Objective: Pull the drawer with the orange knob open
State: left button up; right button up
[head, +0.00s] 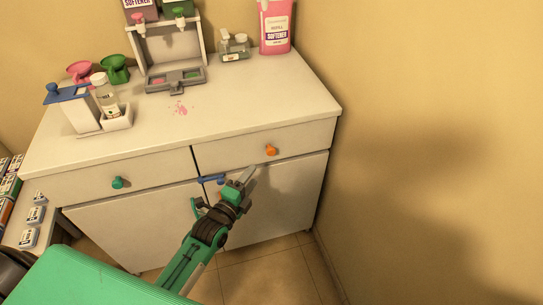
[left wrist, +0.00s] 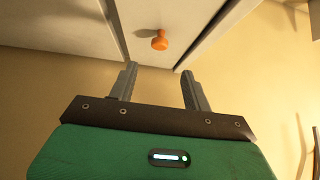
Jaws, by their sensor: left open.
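The orange knob (head: 271,150) is on the front of the right-hand drawer (head: 225,153) of a white cabinet. That drawer looks shut, flush with the cabinet front. My left gripper (head: 246,175) is in front of the cabinet, below and to the left of the knob in the head view. In the left wrist view, the orange knob (left wrist: 160,41) shows ahead of my left gripper (left wrist: 160,88), beyond the gap between its two parted fingers. The fingers are open, empty and apart from the knob. My right gripper is not in view.
The left drawer has a green knob (head: 118,183). A blue handle (head: 211,178) is on a cabinet door close to my left gripper. The cabinet top (head: 240,95) holds a dispenser stand (head: 172,55), a pink softener jug (head: 276,27) and bottles. A bare wall is at the right.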

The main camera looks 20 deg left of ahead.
aim_at(269, 154)
pick_arm(q)
jog(key=w, duration=0.3)
jog(key=w+d, duration=0.1)
jog(key=w, duration=0.3)
jog(key=w+d, duration=0.1)
jog(key=w, duration=0.3)
jog(key=shift+f, duration=0.1)
grip_shut()
